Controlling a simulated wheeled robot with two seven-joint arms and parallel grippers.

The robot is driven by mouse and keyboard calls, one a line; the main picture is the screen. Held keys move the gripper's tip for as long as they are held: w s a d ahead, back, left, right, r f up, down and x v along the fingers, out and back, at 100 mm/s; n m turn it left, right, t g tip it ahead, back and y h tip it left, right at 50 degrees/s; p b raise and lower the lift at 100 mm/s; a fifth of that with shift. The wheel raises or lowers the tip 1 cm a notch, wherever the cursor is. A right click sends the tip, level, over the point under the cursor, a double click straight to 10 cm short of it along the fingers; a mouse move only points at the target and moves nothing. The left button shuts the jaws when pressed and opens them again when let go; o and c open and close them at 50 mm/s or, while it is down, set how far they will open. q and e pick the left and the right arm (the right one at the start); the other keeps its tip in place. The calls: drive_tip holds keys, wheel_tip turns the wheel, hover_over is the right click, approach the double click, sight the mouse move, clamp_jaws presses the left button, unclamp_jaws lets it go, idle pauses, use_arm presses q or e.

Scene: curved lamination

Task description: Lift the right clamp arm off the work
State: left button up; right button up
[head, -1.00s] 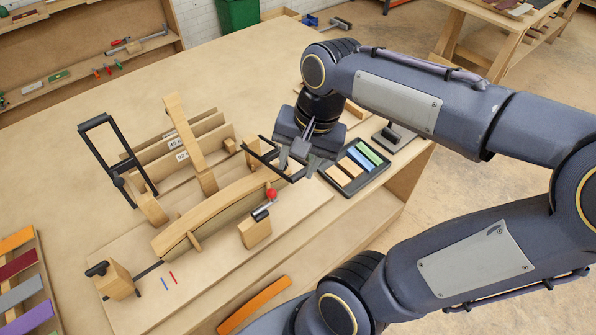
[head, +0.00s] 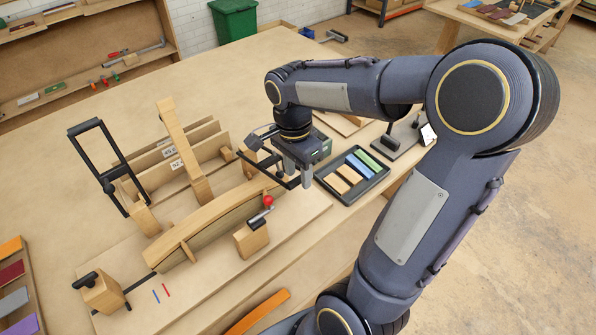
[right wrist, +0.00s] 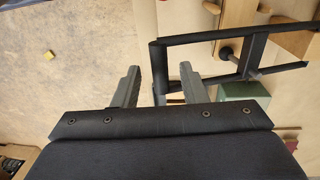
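The right clamp arm (head: 262,166) is a black rectangular frame lying low across the right end of the curved wooden work (head: 222,219). My right gripper (head: 298,178) points down at the frame's near right end. In the right wrist view, its two grey fingers (right wrist: 158,86) stand apart, with the frame's end bar between them and gaps showing on both sides. The clamp arm also shows there (right wrist: 222,37). The left clamp arm (head: 104,160) stands raised at the other end of the jig. My left gripper is not in view.
A red-knobbed clamp on a wooden block (head: 252,238) stands in front of the work. A black tray of coloured strips (head: 352,176) lies right of my right gripper. Upright wooden boards (head: 180,155) stand behind the work. The bench (head: 110,120) is clear at the back left.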

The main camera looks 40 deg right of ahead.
drive_tip(key=shift+f, duration=0.2)
drive_tip(key=shift+c, duration=0.3)
clamp_jaws()
